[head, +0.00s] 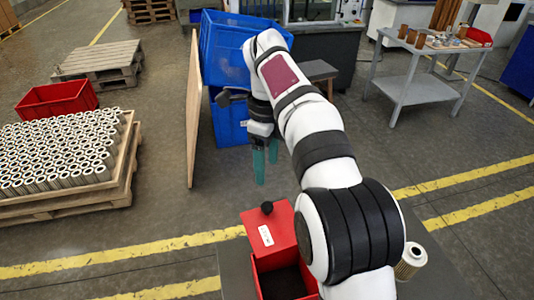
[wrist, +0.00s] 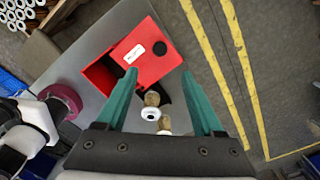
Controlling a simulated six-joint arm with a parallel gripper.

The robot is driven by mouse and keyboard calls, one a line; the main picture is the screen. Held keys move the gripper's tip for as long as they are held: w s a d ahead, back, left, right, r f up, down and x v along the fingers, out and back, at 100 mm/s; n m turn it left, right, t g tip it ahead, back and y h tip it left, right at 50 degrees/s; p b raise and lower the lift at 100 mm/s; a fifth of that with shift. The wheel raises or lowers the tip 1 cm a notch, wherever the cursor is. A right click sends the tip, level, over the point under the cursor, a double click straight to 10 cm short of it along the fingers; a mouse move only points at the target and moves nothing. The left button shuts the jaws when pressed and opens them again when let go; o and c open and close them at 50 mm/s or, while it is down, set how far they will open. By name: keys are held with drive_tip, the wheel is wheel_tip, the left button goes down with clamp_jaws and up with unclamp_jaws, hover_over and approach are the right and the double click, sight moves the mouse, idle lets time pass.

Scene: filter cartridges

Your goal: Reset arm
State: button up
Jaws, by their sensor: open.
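My gripper (head: 266,172) has two teal fingers and hangs in the air beyond the red box in the head view. Its fingers also show spread apart in the wrist view (wrist: 158,74), with nothing held between them. The red box (head: 268,245) stands on a grey table with a black-knobbed, white-labelled lid part and a dark opening. It also shows in the wrist view (wrist: 150,68). A white-ended filter cartridge (head: 410,262) stands at the table's right. Tan, white-ended cartridges (wrist: 152,108) show below the box in the wrist view, partly overlapping.
A pallet (head: 125,185) at left carries many cartridges, with a red crate (head: 57,100) behind it. Blue bins (head: 222,55) and an upright wooden board (head: 193,115) stand behind my gripper. A grey side table (head: 420,90) with small items is at back right. Floor between is clear.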

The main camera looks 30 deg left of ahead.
wheel_tip(320, 180, up, 3)
idle(0.4)
drive_tip(key=s+d+r+n, duration=0.1)
drive_tip(key=s+d+n, duration=0.25)
drive_tip(key=d, duration=0.75)
drive_tip(key=s+d+n, duration=0.3)
drive_tip(key=s+d, duration=0.1)
drive_tip(key=d, duration=0.8)
drive_tip(key=s+d+f+n, duration=0.1)
drive_tip(key=s+d+f, duration=0.1)
drive_tip(key=s, duration=0.3)
drive_tip(key=s+d+f+n+y, duration=0.1)
drive_tip(key=s+d+f+n, duration=0.1)
drive_tip(key=s+d+f, duration=0.1)
drive_tip(key=s+d+f+n, duration=0.1)
drive_tip(key=s+d+f, duration=0.1)
drive_tip(key=s+f, duration=0.2)
drive_tip(key=s, duration=0.3)
drive_tip(key=shift+s+d+f+y, duration=0.25)
drive_tip(key=shift+s+f+y, duration=0.1)
drive_tip(key=shift+y, duration=0.05)
